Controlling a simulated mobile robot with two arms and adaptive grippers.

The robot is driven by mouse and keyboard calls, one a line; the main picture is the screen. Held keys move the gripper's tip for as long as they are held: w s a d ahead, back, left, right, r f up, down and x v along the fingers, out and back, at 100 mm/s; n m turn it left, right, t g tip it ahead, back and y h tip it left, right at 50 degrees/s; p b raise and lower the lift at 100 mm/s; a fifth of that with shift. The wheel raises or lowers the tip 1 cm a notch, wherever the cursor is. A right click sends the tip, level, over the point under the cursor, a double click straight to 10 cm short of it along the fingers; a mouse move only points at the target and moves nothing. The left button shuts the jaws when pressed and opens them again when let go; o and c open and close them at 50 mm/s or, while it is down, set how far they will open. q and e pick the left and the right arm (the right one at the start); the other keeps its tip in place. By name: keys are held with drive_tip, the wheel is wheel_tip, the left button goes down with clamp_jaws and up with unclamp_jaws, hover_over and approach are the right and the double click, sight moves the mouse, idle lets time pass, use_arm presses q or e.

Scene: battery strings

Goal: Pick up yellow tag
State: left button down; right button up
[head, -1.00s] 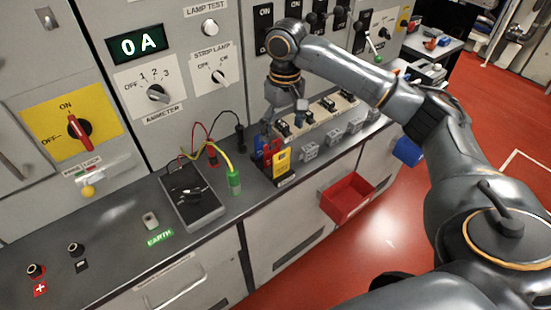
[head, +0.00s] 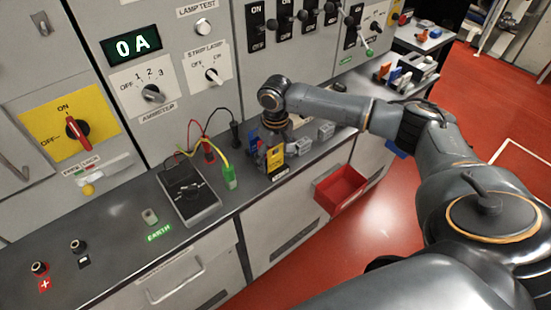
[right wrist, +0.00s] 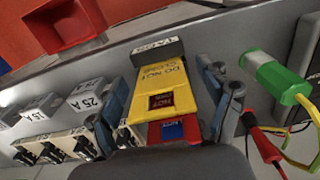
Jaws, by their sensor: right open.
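The yellow tag (head: 275,158) stands in a small dark holder on the bench, with blue and red tags close beside it. In the right wrist view the yellow tag (right wrist: 164,88), lettered "DO NOT CLOSE", lies between the two fingers, with a red tag (right wrist: 172,133) behind it. My right gripper (head: 272,138) is at the holder from above and behind, partly hidden in the head view. In the right wrist view my right gripper (right wrist: 166,85) is open, with one finger on each side of the tag and small gaps visible. My left gripper is not in view.
A green clip (head: 229,176) with a yellow lead and a meter (head: 189,193) stand left of the holder. Grey fuse blocks (right wrist: 90,98) are on its other side. An open red drawer bin (head: 341,190) juts out below the bench edge. The front left bench is mostly clear.

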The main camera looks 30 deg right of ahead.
drive_tip(key=c, duration=1)
drive_tip(key=shift+r, duration=0.1)
drive_tip(key=shift+c, duration=0.2)
